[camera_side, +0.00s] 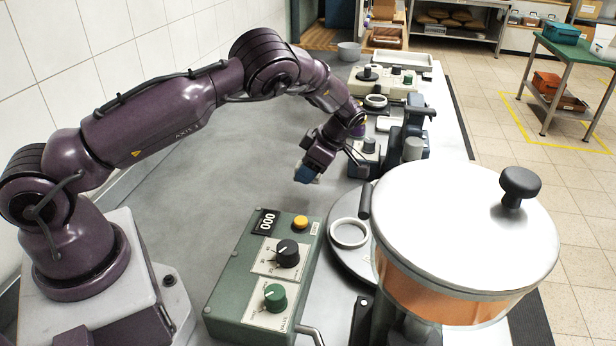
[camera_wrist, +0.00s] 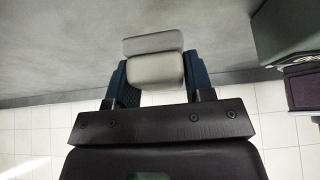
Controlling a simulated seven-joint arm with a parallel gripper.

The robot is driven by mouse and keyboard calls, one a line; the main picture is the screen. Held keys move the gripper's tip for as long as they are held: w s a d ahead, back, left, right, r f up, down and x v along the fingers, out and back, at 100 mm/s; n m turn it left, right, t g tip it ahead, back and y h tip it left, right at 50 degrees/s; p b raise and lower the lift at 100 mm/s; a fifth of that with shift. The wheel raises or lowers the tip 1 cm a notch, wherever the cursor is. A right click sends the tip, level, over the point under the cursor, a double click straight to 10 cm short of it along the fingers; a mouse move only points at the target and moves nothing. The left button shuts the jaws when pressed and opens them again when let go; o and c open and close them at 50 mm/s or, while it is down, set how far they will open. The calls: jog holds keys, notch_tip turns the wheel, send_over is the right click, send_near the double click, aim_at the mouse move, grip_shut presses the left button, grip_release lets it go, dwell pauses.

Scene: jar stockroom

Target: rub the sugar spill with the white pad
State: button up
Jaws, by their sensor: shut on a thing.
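My gripper (camera_side: 307,175) is over the grey worktop (camera_side: 190,205), behind the green control box, with its blue fingers pointing down. In the wrist view its blue fingers stand on both sides of the white pad (camera_wrist: 156,70), a pale grey-white block, and are shut on it. A second pale strip shows just beyond the block's far edge. I cannot make out the sugar spill in either view.
A green control box (camera_side: 232,283) with knobs stands at the front. A large lidded pot (camera_side: 450,300) stands to its right. A white ring (camera_side: 348,233) lies between them. More equipment (camera_side: 384,80) lines the right side behind. The worktop left of my gripper is clear.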

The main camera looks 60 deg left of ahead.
jog(key=shift+r, duration=1)
